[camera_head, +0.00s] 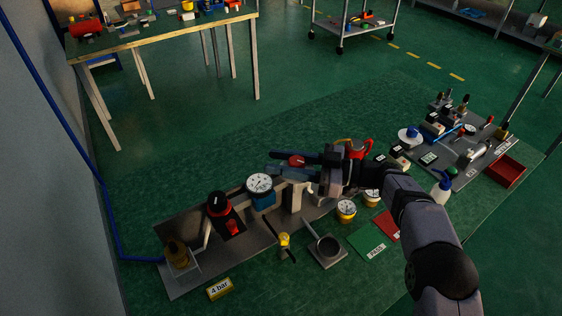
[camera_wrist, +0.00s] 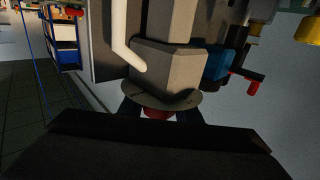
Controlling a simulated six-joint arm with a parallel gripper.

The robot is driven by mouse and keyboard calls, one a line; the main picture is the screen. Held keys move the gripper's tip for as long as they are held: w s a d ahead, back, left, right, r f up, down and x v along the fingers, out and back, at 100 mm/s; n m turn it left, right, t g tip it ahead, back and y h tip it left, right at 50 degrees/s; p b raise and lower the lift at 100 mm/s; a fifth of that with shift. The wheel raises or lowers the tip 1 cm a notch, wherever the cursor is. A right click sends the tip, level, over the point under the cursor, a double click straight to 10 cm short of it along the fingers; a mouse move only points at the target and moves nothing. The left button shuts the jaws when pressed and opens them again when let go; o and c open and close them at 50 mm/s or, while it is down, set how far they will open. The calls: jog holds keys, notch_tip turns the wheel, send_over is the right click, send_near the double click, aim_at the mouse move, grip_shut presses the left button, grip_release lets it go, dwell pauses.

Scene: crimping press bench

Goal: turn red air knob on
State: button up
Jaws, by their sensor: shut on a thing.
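My gripper (camera_head: 284,163) reaches left over the press bench, its two fingers one on each side of a red knob (camera_head: 297,160). It is shut on this knob. In the wrist view the red knob (camera_wrist: 158,113) shows as a small strip below a round grey plate (camera_wrist: 170,99), with dark fingers on both sides. Most of the knob is hidden, and its turned position cannot be told. A round white gauge (camera_head: 259,184) on a blue body stands just left of and below the fingers.
A black and red knob (camera_head: 219,202) and a red part (camera_head: 232,228) stand farther left on the bench. Tools and a red bin (camera_head: 505,170) are at the right.

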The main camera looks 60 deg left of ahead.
dwell(0.3)
jog(key=o, duration=1.1)
jog(key=shift+c, duration=0.2)
jog(key=shift+t, duration=0.3)
